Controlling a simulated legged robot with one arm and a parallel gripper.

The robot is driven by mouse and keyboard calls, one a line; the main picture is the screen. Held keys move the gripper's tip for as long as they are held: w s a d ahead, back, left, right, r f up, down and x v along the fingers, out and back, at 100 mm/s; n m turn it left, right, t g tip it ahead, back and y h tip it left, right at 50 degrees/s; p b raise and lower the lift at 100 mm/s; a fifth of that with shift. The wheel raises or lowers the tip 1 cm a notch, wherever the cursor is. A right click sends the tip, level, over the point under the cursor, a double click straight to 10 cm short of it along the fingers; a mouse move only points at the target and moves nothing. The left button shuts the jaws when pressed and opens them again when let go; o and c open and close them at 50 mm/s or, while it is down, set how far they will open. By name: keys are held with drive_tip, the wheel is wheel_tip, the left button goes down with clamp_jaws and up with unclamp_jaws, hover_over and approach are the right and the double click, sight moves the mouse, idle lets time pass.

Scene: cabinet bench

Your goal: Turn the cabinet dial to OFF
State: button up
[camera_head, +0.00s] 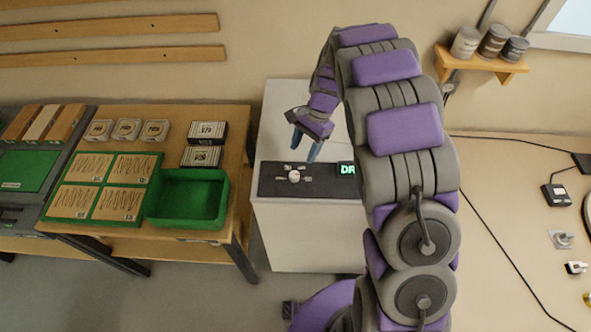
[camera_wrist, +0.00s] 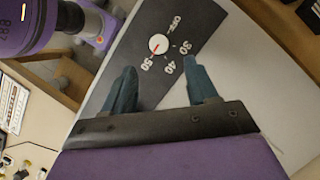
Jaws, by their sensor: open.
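The cabinet dial (camera_head: 294,176) is a small round white knob on a dark panel (camera_head: 268,186) on top of the white cabinet (camera_head: 310,230). In the wrist view the dial (camera_wrist: 158,44) has a red mark that seems to lie toward the 50 label, away from OFF (camera_wrist: 176,23). Labels 30, 40 and 50 also ring it. My gripper (camera_head: 306,148) is open, above and behind the panel in the head view. In the wrist view its two blue-grey fingers (camera_wrist: 158,66) are spread apart, with the dial just beyond their tips. Nothing is between them.
A green-lit display (camera_head: 347,169) beside the dial is partly hidden by my arm. A wooden table with a green bin (camera_head: 188,202), cards and boxes stands to the left. A shelf with cans (camera_head: 482,62) hangs at upper right. A bench with small parts lies right.

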sight(294, 174)
drive_tip(key=x, duration=0.9)
drive_tip(key=c, duration=1)
drive_tip(key=shift+c, duration=0.2)
